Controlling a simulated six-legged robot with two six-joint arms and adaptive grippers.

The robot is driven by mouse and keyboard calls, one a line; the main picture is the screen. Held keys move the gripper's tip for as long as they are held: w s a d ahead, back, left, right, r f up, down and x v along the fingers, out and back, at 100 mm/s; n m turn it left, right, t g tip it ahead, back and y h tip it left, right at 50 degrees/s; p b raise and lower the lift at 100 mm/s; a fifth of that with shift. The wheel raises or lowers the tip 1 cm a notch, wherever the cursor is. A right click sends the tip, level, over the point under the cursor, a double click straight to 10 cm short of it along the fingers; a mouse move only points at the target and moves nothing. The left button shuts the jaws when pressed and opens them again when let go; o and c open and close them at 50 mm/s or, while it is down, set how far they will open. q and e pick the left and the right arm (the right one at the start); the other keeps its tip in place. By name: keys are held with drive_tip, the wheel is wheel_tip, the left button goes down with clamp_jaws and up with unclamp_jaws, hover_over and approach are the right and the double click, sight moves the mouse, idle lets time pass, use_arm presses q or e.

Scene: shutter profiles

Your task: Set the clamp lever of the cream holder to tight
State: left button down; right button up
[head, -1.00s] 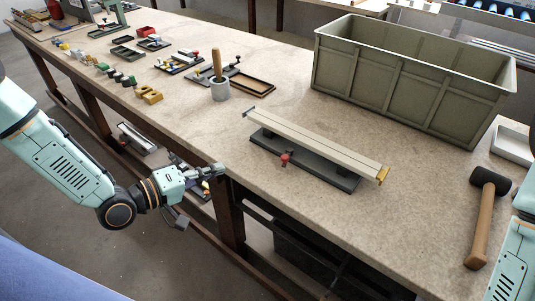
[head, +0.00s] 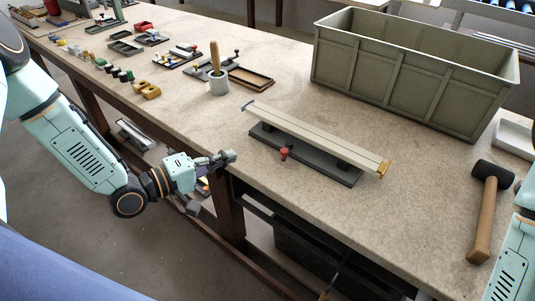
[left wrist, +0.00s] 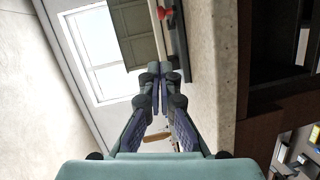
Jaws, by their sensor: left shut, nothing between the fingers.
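A long cream profile (head: 318,138) lies on a dark grey base (head: 322,166) on the workbench, with a yellow piece at its right end. A red-knobbed clamp lever (head: 284,153) sticks out from the front of the base. The red knob also shows at the top of the left wrist view (left wrist: 165,13). My left gripper (head: 232,156) is shut and empty, at the bench's front edge, to the left of the lever and apart from it. Its closed fingers (left wrist: 161,78) show in the left wrist view. My right arm shows at the lower right, but its gripper does not.
A large olive crate (head: 405,80) stands behind the holder. A mallet (head: 486,212) lies to the right. The bench top (head: 330,215) in front of the holder is clear.

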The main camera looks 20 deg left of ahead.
use_arm(q)
drive_tip(key=b+x, duration=0.1)
drive_tip(key=x, duration=0.6)
drive_tip(key=shift+w+d+f, duration=0.1)
drive_tip(key=shift+d, duration=0.1)
drive_tip(key=d, duration=0.2)
drive_tip(key=shift+w+d+f+b, duration=0.2)
drive_tip(key=shift+w+d+b, duration=0.1)
drive_tip(key=shift+d, duration=0.05)
drive_tip(key=shift+w+d+f, duration=0.15)
drive_tip(key=shift+d, duration=0.45)
